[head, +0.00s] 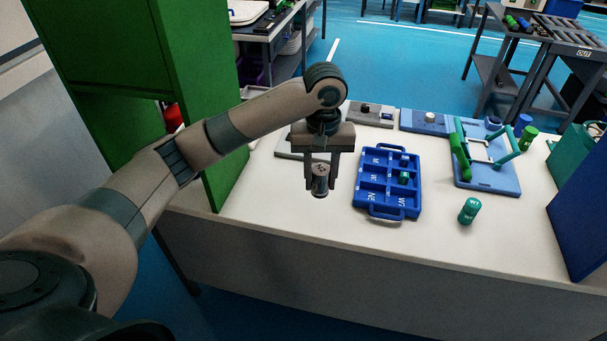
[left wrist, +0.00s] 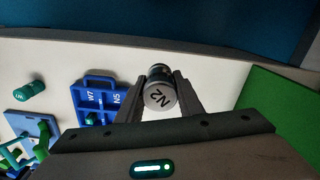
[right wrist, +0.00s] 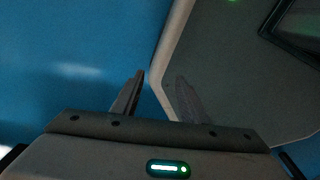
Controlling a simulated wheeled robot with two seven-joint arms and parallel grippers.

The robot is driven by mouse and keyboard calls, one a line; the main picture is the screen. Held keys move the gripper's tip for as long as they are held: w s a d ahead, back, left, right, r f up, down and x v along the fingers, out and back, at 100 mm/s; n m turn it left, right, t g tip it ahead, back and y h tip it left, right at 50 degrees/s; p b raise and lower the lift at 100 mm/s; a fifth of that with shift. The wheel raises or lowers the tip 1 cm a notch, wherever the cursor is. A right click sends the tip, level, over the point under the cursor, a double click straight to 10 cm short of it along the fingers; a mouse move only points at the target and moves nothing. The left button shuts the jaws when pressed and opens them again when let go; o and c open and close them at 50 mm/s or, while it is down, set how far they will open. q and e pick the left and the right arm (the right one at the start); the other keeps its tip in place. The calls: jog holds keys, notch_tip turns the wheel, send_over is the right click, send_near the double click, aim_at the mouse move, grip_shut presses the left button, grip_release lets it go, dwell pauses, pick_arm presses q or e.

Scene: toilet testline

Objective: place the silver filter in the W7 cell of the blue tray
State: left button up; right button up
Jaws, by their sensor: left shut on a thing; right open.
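The silver filter (head: 320,180) is a small metal cylinder with dark lettering on its end, which looks like N2 in the left wrist view (left wrist: 160,97). My left gripper (head: 321,187) is shut on it and holds it above the table, left of the blue tray (head: 376,211). The tray has a handle and cells with white letters. The W7 label (left wrist: 91,96) shows in the left wrist view beside an N5 label. A dark blue piece and a green piece sit in the tray's right-hand cells. My right gripper (right wrist: 160,82) is open and empty, away from the table top.
A green cylinder (head: 469,211) stands right of the tray. A light-blue fixture (head: 486,178) with green handles lies farther right, with several small cylinders behind it. A green panel (head: 205,110) stands at the left and a dark blue panel (head: 583,220) at the right. The table's front strip is clear.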

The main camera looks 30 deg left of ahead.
pick_arm(q)
jog(key=s+d+m, duration=0.1)
jog(key=s+m, duration=0.1)
jog(key=s, duration=0.4)
jog(key=s+d+m+b, duration=0.1)
jog(key=s+d+m, duration=0.1)
jog(key=s, duration=0.4)
jog(key=shift+s+d+m, duration=0.15)
jog(key=shift+s+m, duration=0.2)
jog(key=shift+m, duration=0.45)
